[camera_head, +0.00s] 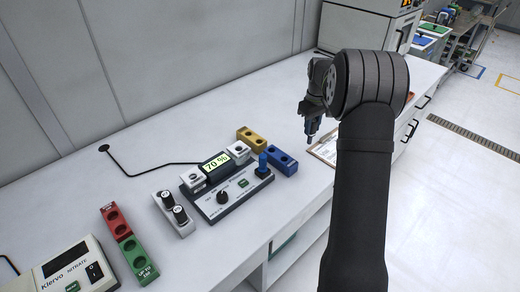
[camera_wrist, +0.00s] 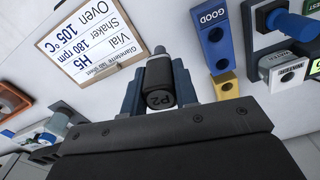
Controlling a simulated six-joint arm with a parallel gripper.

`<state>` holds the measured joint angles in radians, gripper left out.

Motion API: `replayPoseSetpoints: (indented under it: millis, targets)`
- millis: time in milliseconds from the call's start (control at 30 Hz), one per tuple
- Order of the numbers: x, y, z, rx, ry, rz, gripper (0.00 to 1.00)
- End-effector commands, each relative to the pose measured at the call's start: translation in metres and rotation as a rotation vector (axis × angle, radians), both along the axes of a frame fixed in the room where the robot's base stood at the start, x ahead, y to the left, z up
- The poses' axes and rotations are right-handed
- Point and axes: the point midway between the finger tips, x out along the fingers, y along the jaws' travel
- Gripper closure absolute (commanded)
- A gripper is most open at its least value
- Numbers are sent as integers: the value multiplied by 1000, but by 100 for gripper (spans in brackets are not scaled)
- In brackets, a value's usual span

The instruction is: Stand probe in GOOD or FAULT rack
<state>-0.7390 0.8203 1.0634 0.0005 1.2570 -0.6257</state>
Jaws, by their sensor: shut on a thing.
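My gripper (camera_wrist: 158,88) is shut on a black-capped probe (camera_wrist: 160,72) marked P2. In the head view my gripper (camera_head: 312,128) hangs above the right part of the bench, with the probe's tip pointing down. The blue rack (camera_wrist: 212,35) reads GOOD and has round holes that look empty. It also shows in the head view (camera_head: 289,164), left of and below my gripper. A yellow rack (camera_head: 256,144) stands end to end with it; its label is not readable.
A meter (camera_head: 240,201) reading 70 % stands beside the racks, with a blue upright part (camera_head: 263,165) close to the blue rack. A clipboard (camera_wrist: 80,70) lies under my gripper. Red (camera_head: 110,212) and green (camera_head: 135,262) racks and a nitrate instrument (camera_head: 75,268) are at left.

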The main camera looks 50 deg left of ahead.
Motion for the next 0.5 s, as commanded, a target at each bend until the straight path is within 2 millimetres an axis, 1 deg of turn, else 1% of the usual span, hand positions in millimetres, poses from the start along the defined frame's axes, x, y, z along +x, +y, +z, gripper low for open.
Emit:
replayPoseSetpoints:
  millis: [33, 100, 200, 267, 367, 467, 500]
  targets:
    - [-11, 18, 9, 2, -1, 54, 100]
    - [-22, 36, 18, 1, -1, 112, 100]
    - [-34, 52, 27, 1, 0, 169, 100]
    - [-39, 58, 30, 1, -1, 189, 100]
    - [-45, 69, 28, -1, 1, 208, 100]
    - [-53, 84, 18, -2, 1, 212, 100]
    - [-57, 92, 12, -2, 2, 212, 100]
